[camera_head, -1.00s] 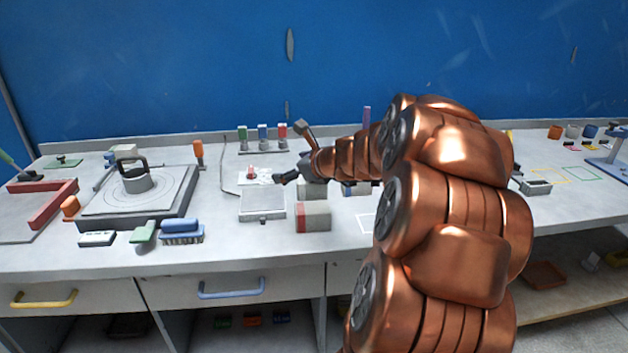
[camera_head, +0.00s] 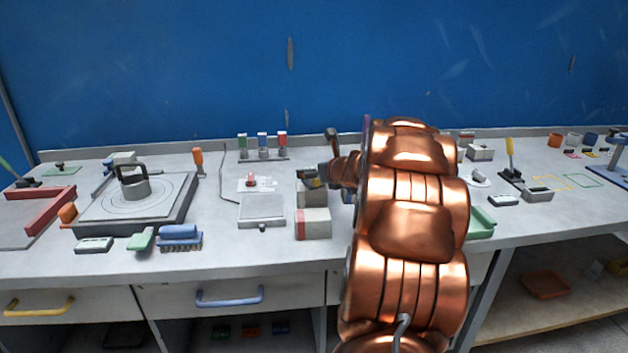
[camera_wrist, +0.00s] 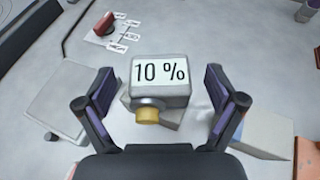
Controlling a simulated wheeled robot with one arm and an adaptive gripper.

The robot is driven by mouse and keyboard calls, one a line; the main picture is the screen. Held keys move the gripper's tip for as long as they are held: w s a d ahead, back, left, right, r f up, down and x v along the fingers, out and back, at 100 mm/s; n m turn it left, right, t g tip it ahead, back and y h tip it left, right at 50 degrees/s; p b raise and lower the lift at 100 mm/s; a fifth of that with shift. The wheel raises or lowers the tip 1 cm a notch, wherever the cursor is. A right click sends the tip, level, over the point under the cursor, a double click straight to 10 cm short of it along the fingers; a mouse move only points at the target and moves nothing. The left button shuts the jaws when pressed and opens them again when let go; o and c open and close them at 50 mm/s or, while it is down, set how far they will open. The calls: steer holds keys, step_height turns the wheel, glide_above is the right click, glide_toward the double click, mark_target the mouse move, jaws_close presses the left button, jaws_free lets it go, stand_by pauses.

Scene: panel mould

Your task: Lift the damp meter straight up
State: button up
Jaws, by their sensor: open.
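The damp meter (camera_wrist: 160,72) is a small grey box marked "10 %" with a yellow knob on its near side. In the wrist view it sits between the two fingers of my gripper (camera_wrist: 160,88), with a gap on each side. My gripper is open and empty. In the head view the meter (camera_head: 309,173) is small and partly hidden, at the top of a grey block (camera_head: 311,194). My gripper (camera_head: 322,174) is just beside it there, largely hidden by my arm.
A grey-and-red block (camera_head: 313,224) stands just in front. A flat grey plate (camera_head: 262,208) lies to the left, with a red piece on a white card (camera_head: 252,182) behind it. Coloured bottles (camera_head: 263,146) stand at the back. My arm hides the bench to the right.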

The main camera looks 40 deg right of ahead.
steer(key=shift+w+d+f, duration=0.15)
steer(key=shift+w+f, duration=0.05)
steer(key=shift+w, duration=0.4)
steer(key=c, duration=1.5)
steer(key=shift+c, duration=1.1)
steer(key=shift+r, duration=0.1)
